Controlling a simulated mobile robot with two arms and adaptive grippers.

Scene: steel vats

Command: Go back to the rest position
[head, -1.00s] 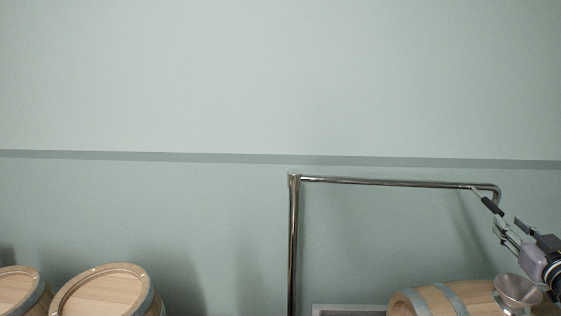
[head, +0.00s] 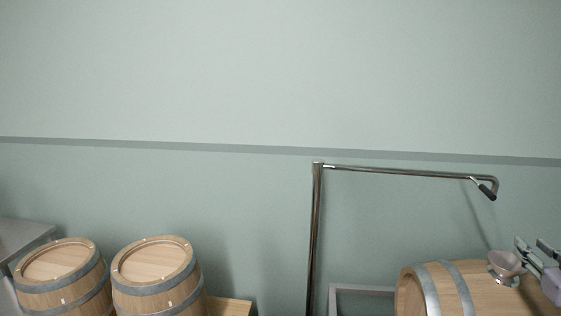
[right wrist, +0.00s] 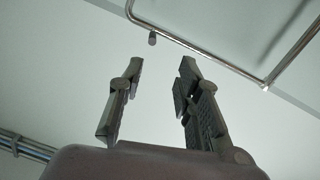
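My right gripper (head: 530,247) is at the right edge of the head view, beside a metal funnel (head: 507,262) on a lying barrel (head: 440,290). Whether it touches the funnel cannot be told. In the right wrist view its two fingers (right wrist: 161,63) stand apart with nothing between them. A bent steel pipe (head: 400,171) with a dark-handled end (head: 485,189) hangs above the barrel, apart from the gripper. The pipe also shows in the right wrist view (right wrist: 200,51). My left gripper is not in view.
Two upright wooden barrels (head: 152,262) (head: 60,265) stand at lower left, near a grey metal surface (head: 22,237). A grey frame (head: 365,290) is beside the lying barrel.

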